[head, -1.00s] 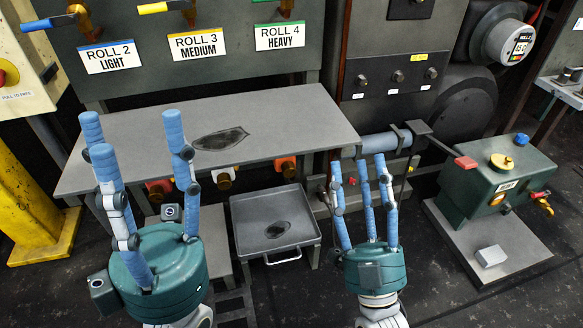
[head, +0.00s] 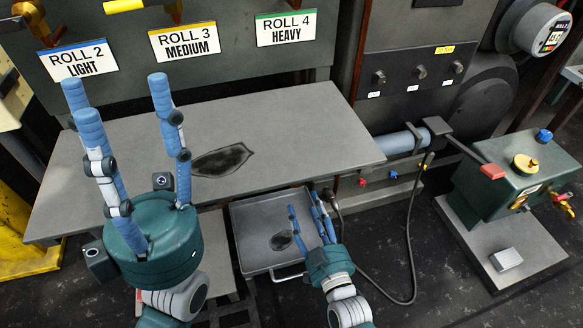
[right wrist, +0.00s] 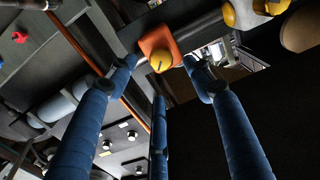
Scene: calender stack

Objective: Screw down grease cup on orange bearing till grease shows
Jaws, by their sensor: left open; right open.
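In the right wrist view an orange bearing block (right wrist: 157,41) carries a round yellow grease cup (right wrist: 161,62). My right gripper (right wrist: 160,72) is open, its blue fingers spread around the line to that cup; I cannot tell whether any finger touches it. No grease can be made out at the bearing. In the head view the right gripper (head: 310,207) is low, in front of the grey bench and over the tray's right side; the bearing is hidden there. My left gripper (head: 117,105) is open and empty, raised in front of the bench's left part.
The grey bench (head: 290,125) overhangs the bearing area. A grey tray (head: 255,262) with a dark stain stands below it. A green box (head: 490,190) on a grey base is at the right.

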